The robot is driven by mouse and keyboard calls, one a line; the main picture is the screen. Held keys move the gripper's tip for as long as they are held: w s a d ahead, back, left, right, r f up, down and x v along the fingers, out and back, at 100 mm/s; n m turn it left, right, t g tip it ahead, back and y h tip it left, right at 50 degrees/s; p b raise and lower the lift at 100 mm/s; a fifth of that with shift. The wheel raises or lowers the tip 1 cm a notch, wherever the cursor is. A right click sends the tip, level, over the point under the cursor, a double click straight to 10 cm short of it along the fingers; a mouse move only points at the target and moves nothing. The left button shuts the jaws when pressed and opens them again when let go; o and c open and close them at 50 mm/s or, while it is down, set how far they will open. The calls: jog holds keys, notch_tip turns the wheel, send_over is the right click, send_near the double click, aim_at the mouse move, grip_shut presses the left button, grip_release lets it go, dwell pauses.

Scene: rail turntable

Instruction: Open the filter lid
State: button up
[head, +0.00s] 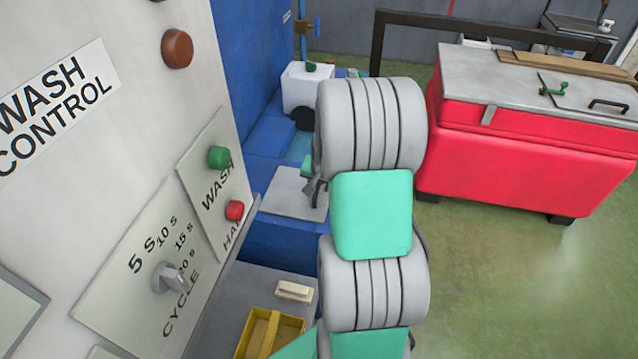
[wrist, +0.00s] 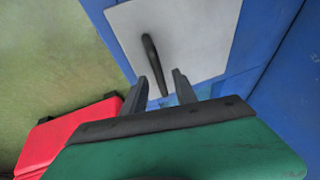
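The filter lid appears to be the flat grey plate (head: 288,196) on the blue machine, left of my arm in the head view. It fills the upper middle of the wrist view (wrist: 200,30) and carries a dark bar handle (wrist: 152,58). My gripper (wrist: 161,76) is open, its two fingers apart and pointing at the plate. The handle's lower end appears between the fingers in the picture; I cannot tell whether they touch it. In the head view my arm hides most of the gripper and the handle.
A grey wash control panel (head: 120,180) with buttons and a knob stands close on the left. A red bin (head: 520,160) with a grey top stands at the right. A yellow tray (head: 268,335) and a pale block (head: 294,291) lie below. Green floor is open at lower right.

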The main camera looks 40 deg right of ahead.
jog(key=shift+c, duration=0.4)
grip_shut()
dwell(0.9)
